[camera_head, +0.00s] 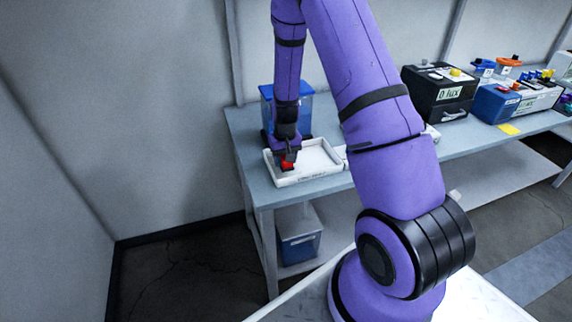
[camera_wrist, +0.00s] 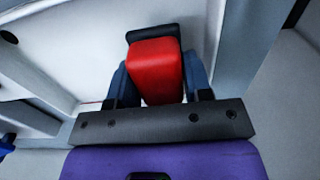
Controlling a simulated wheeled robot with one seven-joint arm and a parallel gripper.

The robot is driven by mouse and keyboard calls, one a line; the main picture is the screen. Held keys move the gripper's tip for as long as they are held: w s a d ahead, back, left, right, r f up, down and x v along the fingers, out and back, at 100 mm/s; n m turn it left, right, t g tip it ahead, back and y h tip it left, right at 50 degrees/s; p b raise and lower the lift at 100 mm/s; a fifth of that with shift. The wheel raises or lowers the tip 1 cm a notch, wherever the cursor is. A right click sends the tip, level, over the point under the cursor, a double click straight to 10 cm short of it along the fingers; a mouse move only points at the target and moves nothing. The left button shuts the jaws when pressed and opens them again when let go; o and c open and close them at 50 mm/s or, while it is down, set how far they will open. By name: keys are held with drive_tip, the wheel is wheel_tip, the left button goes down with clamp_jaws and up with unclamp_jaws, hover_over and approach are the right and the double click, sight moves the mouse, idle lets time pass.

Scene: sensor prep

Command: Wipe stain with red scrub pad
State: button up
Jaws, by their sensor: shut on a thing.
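My gripper (camera_head: 289,158) is shut on the red scrub pad (camera_head: 287,166), low over the left part of a white tray (camera_head: 322,171) on the table. In the wrist view, the red pad (camera_wrist: 157,70) sits between the two fingers (camera_wrist: 158,85) of my gripper, with a black part at its far end. The white tray surface (camera_wrist: 75,50) lies beyond the pad. I cannot tell whether the pad touches the tray. No stain can be made out in either view; the pad and my gripper hide part of the tray floor.
A blue bin (camera_head: 303,107) stands just behind the tray. To the right on the table are a black lux meter box (camera_head: 437,92), a blue box (camera_head: 494,104) and a yellow note (camera_head: 508,129).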

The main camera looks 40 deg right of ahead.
drive_tip(key=shift+a+r, duration=0.1)
drive_tip(key=shift+r, duration=2.9)
